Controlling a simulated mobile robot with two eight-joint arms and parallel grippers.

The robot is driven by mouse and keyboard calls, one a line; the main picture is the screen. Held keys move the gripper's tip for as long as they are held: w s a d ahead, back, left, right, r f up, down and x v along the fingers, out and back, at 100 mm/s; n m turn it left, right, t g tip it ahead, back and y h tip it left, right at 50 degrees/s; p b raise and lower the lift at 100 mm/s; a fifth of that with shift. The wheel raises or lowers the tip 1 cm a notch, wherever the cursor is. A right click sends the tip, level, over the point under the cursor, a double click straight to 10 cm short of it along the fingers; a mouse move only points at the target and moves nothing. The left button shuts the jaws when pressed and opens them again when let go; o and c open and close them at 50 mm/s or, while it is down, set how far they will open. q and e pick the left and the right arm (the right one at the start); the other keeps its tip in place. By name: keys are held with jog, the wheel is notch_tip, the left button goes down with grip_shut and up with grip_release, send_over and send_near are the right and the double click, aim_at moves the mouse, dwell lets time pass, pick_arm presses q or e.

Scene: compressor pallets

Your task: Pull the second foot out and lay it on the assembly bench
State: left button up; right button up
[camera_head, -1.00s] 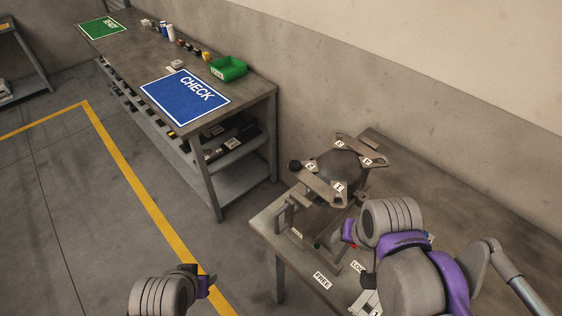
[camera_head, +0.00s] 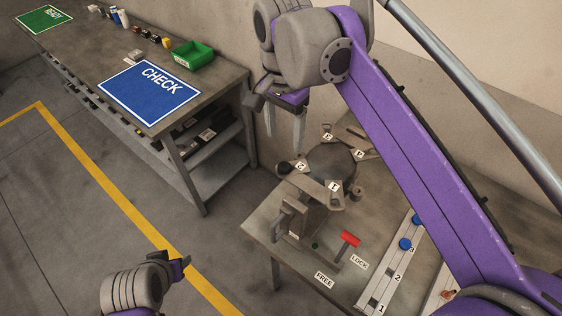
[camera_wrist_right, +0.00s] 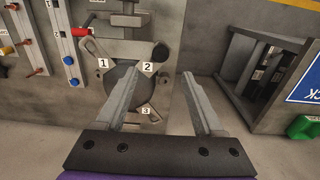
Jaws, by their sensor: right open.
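The dark compressor (camera_head: 330,160) sits upright in a fixture on the near bench (camera_head: 262,218), with numbered arms around its top. A dark round foot (camera_head: 284,168) shows at the end of the arm labelled 2. It also shows beside label 2 in the right wrist view (camera_wrist_right: 160,53). My right gripper (camera_head: 284,125) is open and empty, with its fingers pointing down above the label 2 side. In the wrist view its fingers (camera_wrist_right: 161,80) are apart, with the foot beyond their tips. My left gripper (camera_head: 182,266) is low at left, away from the bench; its jaws are unclear.
A red lever handle (camera_head: 349,239) stands by the LOCK label (camera_head: 360,262). A numbered rail (camera_head: 385,285) with blue knobs lies right of it. The far bench (camera_head: 215,85) holds a blue CHECK mat (camera_head: 150,92) and a green bin (camera_head: 193,55). A wall stands behind.

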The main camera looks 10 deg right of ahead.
aim_at(285, 166)
pick_arm(q)
jog(key=shift+f, duration=0.1)
pick_arm(e)
jog(key=shift+f, duration=0.15)
notch_tip(285, 166, down, 8)
jog(key=b, duration=0.4)
jog(key=shift+s+r+b, duration=0.1)
jog(key=shift+r+b, duration=0.1)
jog(key=shift+b, duration=0.15)
jog(key=shift+f, duration=0.6)
pick_arm(q)
notch_tip(285, 166, down, 6)
jog(key=s, duration=0.2)
jog(key=shift+f, duration=0.2)
jog(key=shift+w+r, duration=0.1)
jog(key=shift+r, duration=0.3)
pick_arm(e)
grip_shut()
pick_arm(q)
jog(key=shift+r, duration=0.15)
pick_arm(e)
jog(key=shift+r, duration=0.2)
dwell(0.9)
